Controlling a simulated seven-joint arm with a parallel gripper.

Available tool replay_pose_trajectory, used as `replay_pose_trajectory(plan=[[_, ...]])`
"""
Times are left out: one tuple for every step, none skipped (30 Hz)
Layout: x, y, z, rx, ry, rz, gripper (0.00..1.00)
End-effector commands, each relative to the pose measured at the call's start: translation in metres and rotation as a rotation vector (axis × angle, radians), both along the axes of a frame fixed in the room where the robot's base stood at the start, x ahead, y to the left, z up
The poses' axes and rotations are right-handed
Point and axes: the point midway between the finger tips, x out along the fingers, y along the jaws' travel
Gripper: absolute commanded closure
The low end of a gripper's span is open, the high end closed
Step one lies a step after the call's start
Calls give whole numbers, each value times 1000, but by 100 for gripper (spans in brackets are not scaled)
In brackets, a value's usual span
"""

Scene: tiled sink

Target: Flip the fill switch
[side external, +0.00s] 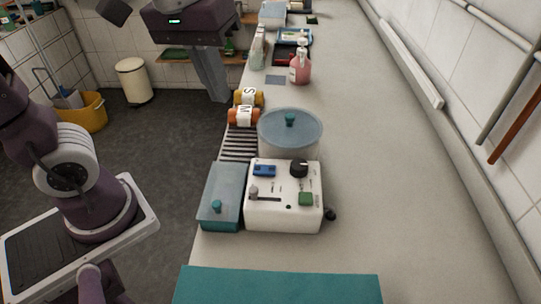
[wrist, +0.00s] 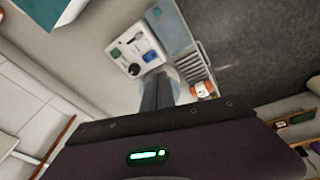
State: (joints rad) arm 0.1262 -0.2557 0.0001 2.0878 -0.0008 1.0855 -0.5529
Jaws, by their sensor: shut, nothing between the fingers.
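A white control box (side external: 285,218) stands on the counter. On its top are a blue rocker switch (side external: 264,170), a black knob (side external: 299,168), a green switch (side external: 306,199) and a grey slider lever (side external: 254,191). I cannot read which one is the fill switch. In the wrist view the box (wrist: 148,42) shows beyond my fingers, with the blue rocker (wrist: 149,56) and green switch (wrist: 115,53) visible. My gripper (side external: 213,98) is shut and empty, pointing down, well behind and left of the box in the side view, touching nothing there.
A round tub with a blue-grey lid (side external: 290,130) stands right behind the box. A teal lidded container (side external: 220,197) adjoins its left side. Orange and yellow labelled rolls (side external: 244,117) and a slatted rack (side external: 238,147) lie nearby. A pink bottle (side external: 300,68) stands farther back. The right counter is clear.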

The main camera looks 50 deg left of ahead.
Motion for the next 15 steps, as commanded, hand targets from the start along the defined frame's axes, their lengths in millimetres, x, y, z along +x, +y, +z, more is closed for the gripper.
replay_pose_trajectory(plan=[[17,-9,-3,-11,53,61,100],[26,-13,-5,-15,82,105,100],[36,-20,-9,-19,115,158,100],[43,-24,-12,-20,139,196,100],[49,-28,-15,-19,159,229,100],[56,-32,-18,-19,180,268,100],[60,-35,-20,-17,193,293,100],[64,-38,-22,-16,203,312,100],[67,-40,-25,-14,214,332,100],[68,-41,-25,-13,219,342,100],[69,-42,-26,-13,224,351,100],[70,-42,-27,-12,226,357,100],[70,-43,-27,-12,226,359,100],[70,-42,-27,-12,226,360,100],[70,-42,-27,-12,226,359,100]])
